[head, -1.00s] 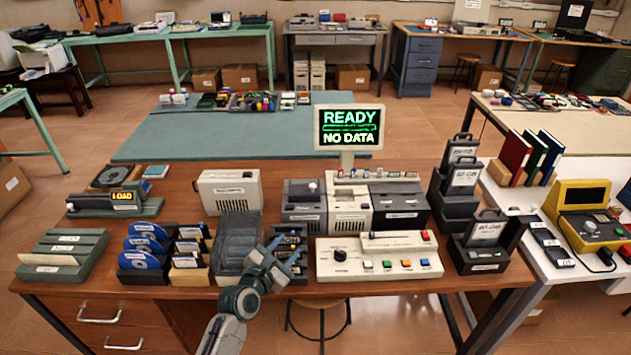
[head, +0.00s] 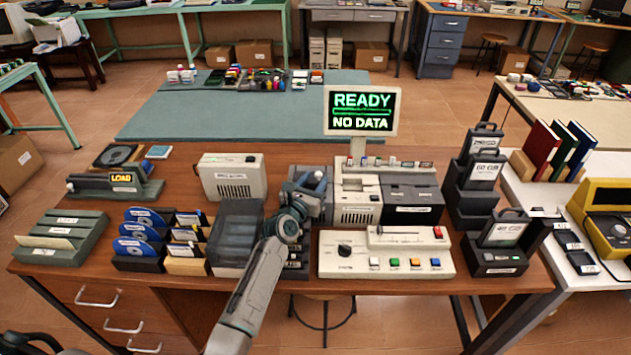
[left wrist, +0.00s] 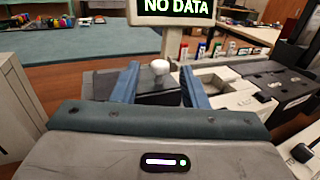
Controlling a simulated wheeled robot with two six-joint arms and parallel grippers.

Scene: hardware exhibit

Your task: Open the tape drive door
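A dark grey drive unit (head: 325,203) stands at the left end of the beige machine on the desk, mostly hidden behind my left arm in the head view. It appears to be the tape drive; its label is not readable. In the left wrist view its dark top (left wrist: 150,86) carries a round white knob (left wrist: 160,66). My left gripper (head: 308,180) is over this unit. In the left wrist view the gripper (left wrist: 160,75) is open, with its blue fingers on either side of the knob. I cannot tell whether they touch it. My right gripper is not in view.
A screen (head: 361,111) reading "READY NO DATA" stands behind the machine. A button panel (head: 385,262) lies in front. A beige box (head: 231,176) stands left of the unit, a clear grey case (head: 236,236) front left, and dark cartridge holders (head: 470,208) to the right.

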